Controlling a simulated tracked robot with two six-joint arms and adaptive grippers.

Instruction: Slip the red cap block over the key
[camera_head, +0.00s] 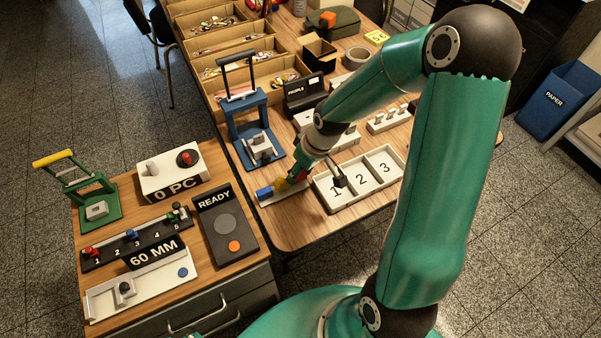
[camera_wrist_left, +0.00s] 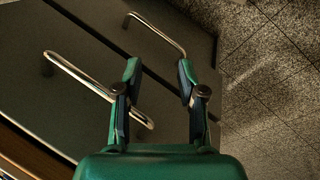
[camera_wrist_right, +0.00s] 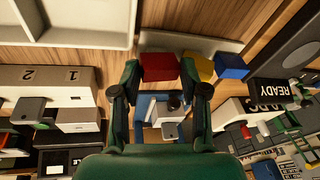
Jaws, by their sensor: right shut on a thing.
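The red cap block (camera_wrist_right: 158,67) is between the fingertips of my right gripper (camera_wrist_right: 159,72), which is shut on it. It is at one end of a pale strip (camera_wrist_right: 200,44), in a row with a yellow block (camera_wrist_right: 198,67) and a blue block (camera_wrist_right: 232,66). In the head view my right gripper (camera_head: 295,178) is low over this strip at the table's front left, and hides most of the red block. I cannot pick out the key for certain. My left gripper (camera_wrist_left: 157,82) is open and empty, in front of drawer fronts with metal handles.
A white tray (camera_head: 351,197) with fields 1, 2 and 3 is right of the strip. A blue lever stand (camera_head: 236,115) is behind it. A side bench holds a green lever stand (camera_head: 92,202), a READY box (camera_head: 227,228) and a 60 MM fixture (camera_head: 150,286).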

